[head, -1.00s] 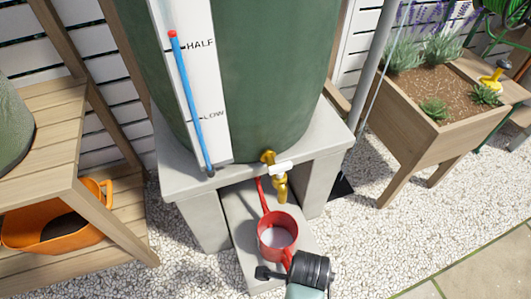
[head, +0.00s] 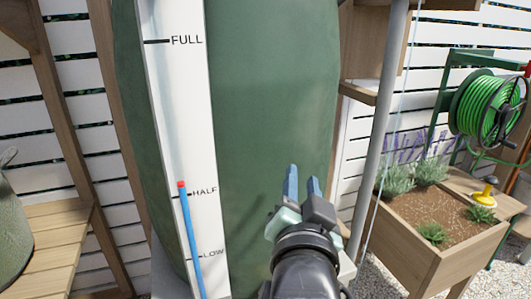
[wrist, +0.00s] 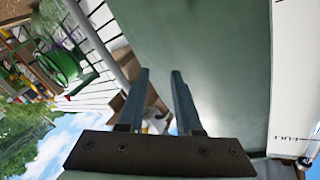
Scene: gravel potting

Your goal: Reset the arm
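My gripper (head: 303,180) is raised in front of the green water barrel (head: 265,110). Its two blue fingers point up and stand apart with nothing between them. In the wrist view the fingers (wrist: 160,85) are also apart and empty, with the barrel (wrist: 215,45) filling much of the view behind them.
A white level gauge (head: 180,100) on the barrel reads FULL, HALF and LOW; its blue tube with red top ends near HALF. A grey pole (head: 385,130) and a wooden planter (head: 425,245) stand right. A green hose reel (head: 490,110) is behind. A wooden shelf (head: 50,240) is left.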

